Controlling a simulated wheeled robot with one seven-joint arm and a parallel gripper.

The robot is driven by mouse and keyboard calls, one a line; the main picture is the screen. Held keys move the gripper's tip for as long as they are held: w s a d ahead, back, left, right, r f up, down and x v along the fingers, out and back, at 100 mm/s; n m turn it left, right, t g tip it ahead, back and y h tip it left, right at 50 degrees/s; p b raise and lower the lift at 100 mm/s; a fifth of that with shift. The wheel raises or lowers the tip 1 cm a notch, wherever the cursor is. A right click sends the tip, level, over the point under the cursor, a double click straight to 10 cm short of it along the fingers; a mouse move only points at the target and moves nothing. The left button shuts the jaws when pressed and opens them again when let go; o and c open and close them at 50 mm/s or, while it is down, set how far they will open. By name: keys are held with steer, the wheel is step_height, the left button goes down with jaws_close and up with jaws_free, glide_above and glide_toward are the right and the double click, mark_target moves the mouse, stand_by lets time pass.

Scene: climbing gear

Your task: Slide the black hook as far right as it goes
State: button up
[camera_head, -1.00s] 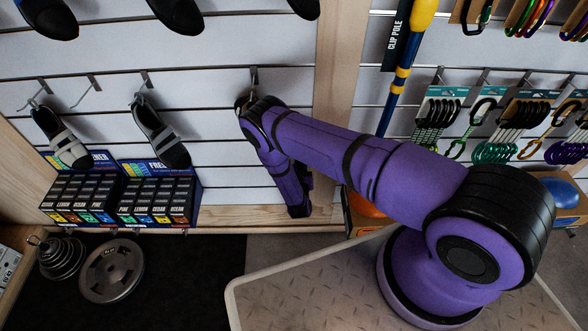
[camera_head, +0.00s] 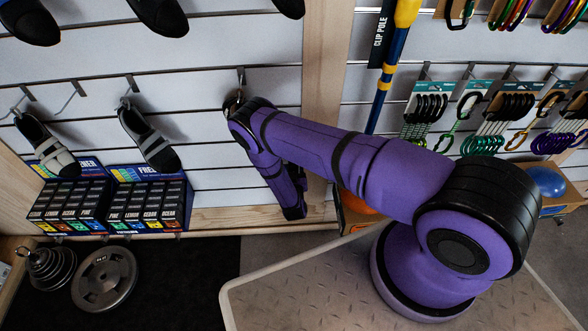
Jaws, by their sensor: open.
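A dark hook (camera_head: 240,78) sticks out of the white slatted wall, just left of the wooden upright. Its lower end and whatever hangs there are partly hidden behind the bend of my purple arm. I cannot tell for sure that this is the black hook, as several other hooks on the wall look grey or dark. My forearm hangs down from the bend, in front of the lower slats, and ends in a dark tip. I cannot make out my gripper's fingers; they seem hidden behind the forearm.
Grey-and-black shoes (camera_head: 150,138) hang on hooks to the left, above boxes (camera_head: 150,205) on a ledge. A bare hook (camera_head: 72,92) is between them. The wooden upright (camera_head: 328,90) stands right of the dark hook. A clip pole (camera_head: 391,75) and carabiners hang further right. Weight plates (camera_head: 104,276) are below.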

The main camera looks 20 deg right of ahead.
steer(key=v, duration=1)
